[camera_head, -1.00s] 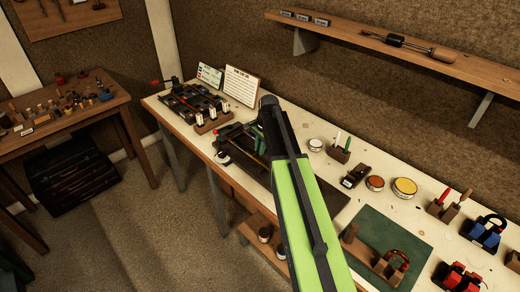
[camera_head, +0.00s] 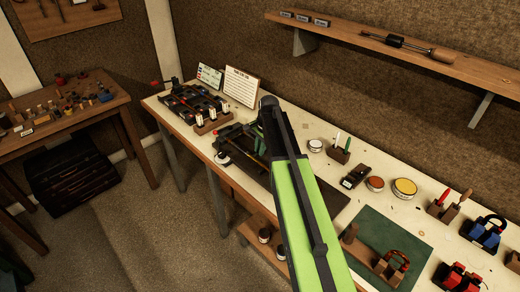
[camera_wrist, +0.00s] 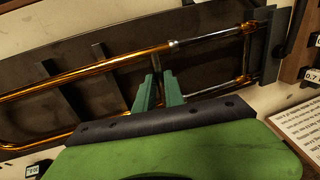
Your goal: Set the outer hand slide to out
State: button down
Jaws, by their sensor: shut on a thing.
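The outer hand slide (camera_wrist: 110,60) is a long brass loop of two tubes lying over a dark stand, seen in the wrist view. Bright silver inner tube (camera_wrist: 208,38) shows between its brass end and the dark block at right. My gripper (camera_wrist: 159,77) has green fingers close together, shut on the slide at the short cross brace between its tubes. The exact contact is partly hidden by the fingers. In the head view, only a bit of the slide (camera_head: 257,160) shows beside my arm, which covers most of it.
A framed instruction card (camera_head: 241,87) and a rack with small labelled blocks (camera_head: 211,122) stand at left on the bench. A small white-topped jar (camera_head: 222,158) sits near the front edge. Tins, a green mat (camera_head: 385,240) and tools lie to the right. A shelf (camera_head: 390,50) hangs above.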

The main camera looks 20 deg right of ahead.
dwell(0.4)
jog(key=s+d, duration=0.1)
jog(key=s, duration=0.1)
jog(key=s+d, duration=0.1)
jog(key=s, duration=0.2)
jog(key=s+d, duration=0.1)
jog(key=s, duration=0.1)
jog(key=shift+s+d, duration=0.1)
jog(key=shift+s, duration=0.25)
jog(key=c, duration=1.4)
grip_release()
jog(key=shift+c, duration=0.2)
jog(key=shift+r+p, duration=0.4)
jog(key=s+d+r+p, duration=0.1)
jog(key=s+r+p, duration=0.2)
jog(key=r+p, duration=1.3)
